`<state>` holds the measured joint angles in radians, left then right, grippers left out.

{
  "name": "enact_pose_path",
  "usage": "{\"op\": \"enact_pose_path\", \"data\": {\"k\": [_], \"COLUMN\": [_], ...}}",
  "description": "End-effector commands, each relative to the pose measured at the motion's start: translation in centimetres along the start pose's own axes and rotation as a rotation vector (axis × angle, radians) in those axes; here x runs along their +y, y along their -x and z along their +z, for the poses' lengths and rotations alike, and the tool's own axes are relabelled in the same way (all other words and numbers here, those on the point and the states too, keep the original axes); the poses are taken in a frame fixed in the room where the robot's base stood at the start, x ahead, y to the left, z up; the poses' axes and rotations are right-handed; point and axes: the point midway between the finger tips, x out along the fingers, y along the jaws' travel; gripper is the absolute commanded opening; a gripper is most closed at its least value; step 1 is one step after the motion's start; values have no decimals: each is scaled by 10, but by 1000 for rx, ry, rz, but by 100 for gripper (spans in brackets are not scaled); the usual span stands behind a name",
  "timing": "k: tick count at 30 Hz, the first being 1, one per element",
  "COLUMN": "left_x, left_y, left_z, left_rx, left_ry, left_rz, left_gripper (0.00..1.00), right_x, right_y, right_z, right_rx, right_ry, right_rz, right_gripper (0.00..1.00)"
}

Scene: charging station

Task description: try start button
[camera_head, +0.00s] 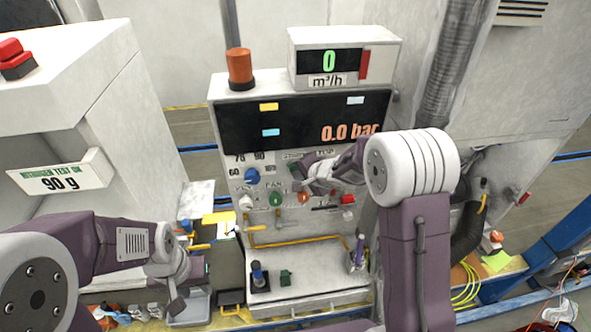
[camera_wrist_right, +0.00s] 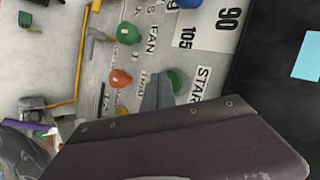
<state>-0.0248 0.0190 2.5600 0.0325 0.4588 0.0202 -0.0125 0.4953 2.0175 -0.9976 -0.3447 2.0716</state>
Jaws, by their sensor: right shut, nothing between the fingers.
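The control panel (camera_head: 231,158) stands upright in the middle of the head view. In the right wrist view, a green button (camera_wrist_right: 177,80) sits on the panel beside the START label (camera_wrist_right: 200,86). My right gripper (camera_head: 313,184) is in front of the panel, just below the start label, and hides part of it in the head view. In the right wrist view its grey fingers (camera_wrist_right: 157,92) are together and empty, next to the green button; I cannot tell whether they touch it. My left gripper (camera_head: 185,283) hangs low at the left over a grey tray.
A green knob (camera_head: 275,199) under FAN and an orange knob (camera_head: 303,197) sit close below the right gripper. A blue knob (camera_head: 252,175) is to its left. The display reads 0.0 bar. Yellow pipes (camera_head: 290,242) run below the panel. A white cabinet stands left.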

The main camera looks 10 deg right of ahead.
Motion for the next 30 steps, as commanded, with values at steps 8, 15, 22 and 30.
{"op": "enact_pose_path", "data": {"k": [8, 15, 22, 30], "left_x": [0, 0, 0, 0], "left_y": [4, 7, 8, 7], "left_z": [0, -1, -1, -1], "left_rx": [0, 0, 0, 0], "left_ry": [0, 0, 0, 0], "left_rz": [0, 0, 0, 0], "left_gripper": [36, 36, 36, 36], "right_x": [-2, -3, -4, -3], "right_y": [-2, -3, -5, -4], "right_z": [-2, -3, -4, -3], "right_rx": [0, 0, 0, 0], "right_ry": [0, 0, 0, 0], "right_rz": [0, 0, 0, 0], "right_gripper": [0, 0, 0, 0]}}
